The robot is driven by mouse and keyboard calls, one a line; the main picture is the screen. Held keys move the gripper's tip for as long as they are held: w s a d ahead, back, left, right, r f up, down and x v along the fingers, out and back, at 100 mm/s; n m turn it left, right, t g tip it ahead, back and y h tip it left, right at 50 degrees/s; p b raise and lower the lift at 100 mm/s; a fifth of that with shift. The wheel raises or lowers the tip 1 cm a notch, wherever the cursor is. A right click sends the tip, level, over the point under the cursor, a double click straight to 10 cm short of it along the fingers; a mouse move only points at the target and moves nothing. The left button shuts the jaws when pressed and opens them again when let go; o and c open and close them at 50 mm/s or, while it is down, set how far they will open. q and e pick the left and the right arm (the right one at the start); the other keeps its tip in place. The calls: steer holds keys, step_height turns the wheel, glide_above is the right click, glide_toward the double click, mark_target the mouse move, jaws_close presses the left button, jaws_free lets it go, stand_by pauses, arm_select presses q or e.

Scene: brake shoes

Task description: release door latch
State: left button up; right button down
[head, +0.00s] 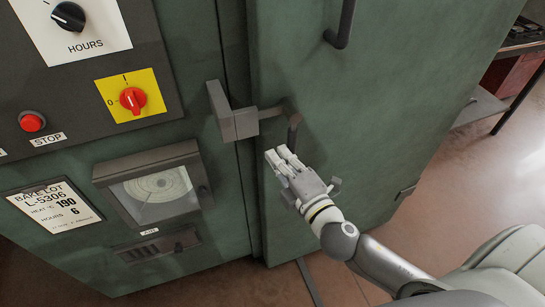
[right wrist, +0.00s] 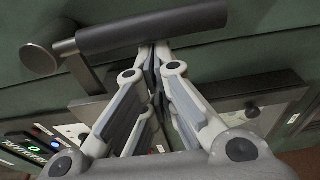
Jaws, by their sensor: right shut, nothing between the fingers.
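The door latch (head: 237,124) is a grey block at the seam of a green cabinet and its door (head: 350,110). A short bar runs right from it to a dark latch handle (head: 293,130). In the right wrist view the dark cylindrical handle (right wrist: 150,28) crosses the top, with a rounded end at left. My right gripper (head: 283,155) is just below the handle, fingers shut and empty. In the right wrist view its fingertips (right wrist: 155,50) meet right at the handle's lower edge; I cannot tell whether they touch it. My left gripper is not in view.
A dark door pull (head: 342,25) is higher on the door. Left of the seam are a red switch on a yellow plate (head: 133,97), a stop button (head: 32,122) and a chart recorder (head: 157,188). Open floor (head: 440,190) lies right of the door.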

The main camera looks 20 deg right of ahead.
steer(key=shift+w, duration=0.1)
steer(key=shift+d, duration=0.1)
steer(key=shift+d+f+n, duration=0.1)
steer(key=shift+d+n, duration=0.1)
steer(key=shift+n, duration=0.2)
